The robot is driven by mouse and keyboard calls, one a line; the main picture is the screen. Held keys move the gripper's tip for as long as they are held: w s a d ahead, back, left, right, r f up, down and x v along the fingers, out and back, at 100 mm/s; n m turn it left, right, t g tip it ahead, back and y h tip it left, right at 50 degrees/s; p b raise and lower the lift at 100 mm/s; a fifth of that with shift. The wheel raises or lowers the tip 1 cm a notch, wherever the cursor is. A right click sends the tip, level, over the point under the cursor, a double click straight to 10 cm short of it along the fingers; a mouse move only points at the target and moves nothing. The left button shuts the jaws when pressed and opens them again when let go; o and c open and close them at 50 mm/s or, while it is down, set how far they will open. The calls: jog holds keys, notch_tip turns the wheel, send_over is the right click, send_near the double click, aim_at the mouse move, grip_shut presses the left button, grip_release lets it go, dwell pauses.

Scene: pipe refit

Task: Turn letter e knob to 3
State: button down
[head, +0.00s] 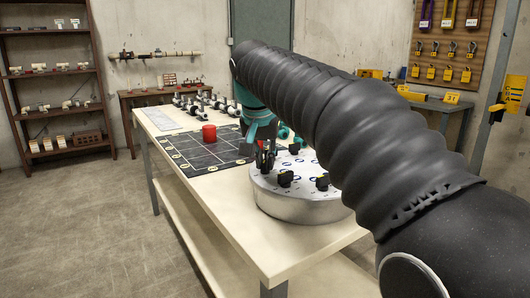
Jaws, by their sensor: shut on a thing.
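A round white-topped panel (302,209) with a metal side stands on the bench. It carries several black knobs, two of them plain to see: one at the front left (285,179) and one further right (322,183). My gripper (266,158) points down at the panel's back left edge and is shut on a knob there, which is mostly hidden by the fingers. The letters and numbers around the knobs are too small to read, so I cannot tell which knob is letter e or where it points. My arm covers the panel's right part.
A red cup-like object (209,132) stands on a dark gridded mat (195,152) left of the panel. Several pipe pieces (205,103) lie at the bench's back. The pale bench (225,215) is clear at its front left.

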aim_at(252, 177)
jog(key=m, duration=0.2)
jog(key=m+h, duration=0.1)
jog(key=m, duration=0.1)
jog(key=shift+w+a+g+h+p, duration=0.1)
jog(key=shift+a+g+h+p, duration=0.05)
jog(key=shift+g+h+p, duration=0.2)
jog(key=m+g+h, duration=0.1)
jog(key=m, duration=0.3)
jog(key=shift+m, duration=0.3)
jog(key=c, duration=1.2)
grip_release()
jog(key=v, duration=0.7)
jog(key=shift+r, duration=0.2)
jog(key=shift+a, duration=0.1)
